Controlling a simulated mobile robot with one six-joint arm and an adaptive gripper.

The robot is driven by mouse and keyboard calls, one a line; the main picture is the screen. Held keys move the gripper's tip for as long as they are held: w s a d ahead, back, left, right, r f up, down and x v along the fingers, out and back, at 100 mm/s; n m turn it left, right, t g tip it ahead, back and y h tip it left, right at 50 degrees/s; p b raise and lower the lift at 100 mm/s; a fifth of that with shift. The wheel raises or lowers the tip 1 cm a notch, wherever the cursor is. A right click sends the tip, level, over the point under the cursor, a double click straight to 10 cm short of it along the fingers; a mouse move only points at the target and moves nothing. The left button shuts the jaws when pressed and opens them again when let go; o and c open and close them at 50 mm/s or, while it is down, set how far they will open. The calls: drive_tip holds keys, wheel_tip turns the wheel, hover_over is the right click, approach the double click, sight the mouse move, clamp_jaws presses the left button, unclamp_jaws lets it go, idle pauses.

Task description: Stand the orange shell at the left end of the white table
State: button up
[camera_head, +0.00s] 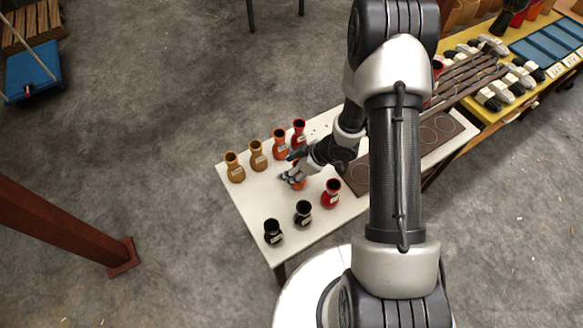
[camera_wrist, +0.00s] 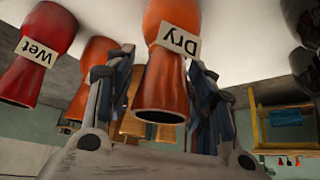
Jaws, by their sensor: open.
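An orange shell with a "Dry" label stands between my gripper's fingers in the wrist view (camera_wrist: 165,85); that view is upside down. In the head view this orange shell (camera_head: 300,184) shows partly behind my gripper (camera_head: 291,175), on the white table (camera_head: 262,205). My gripper is open, with one finger on each side of the shell; I cannot tell whether they touch it. A second orange shell (camera_head: 280,144) stands in the back row, and it shows behind a finger in the wrist view (camera_wrist: 92,75).
Two ochre shells (camera_head: 234,167) (camera_head: 257,155) and a red shell (camera_head: 299,133) share the back row. Another red shell (camera_head: 331,193) and two black shells (camera_head: 303,213) (camera_head: 273,232) stand along the front. The table's left middle is clear. A brown board (camera_head: 358,178) lies right.

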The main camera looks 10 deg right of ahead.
drive_tip(key=shift+d+r, duration=0.1)
drive_tip(key=shift+r, duration=0.2)
drive_tip(key=p+v, duration=0.6)
drive_tip(key=v, duration=0.5)
drive_tip(key=shift+s+r, duration=0.2)
drive_tip(key=shift+r, duration=0.05)
drive_tip(key=shift+d, duration=0.15)
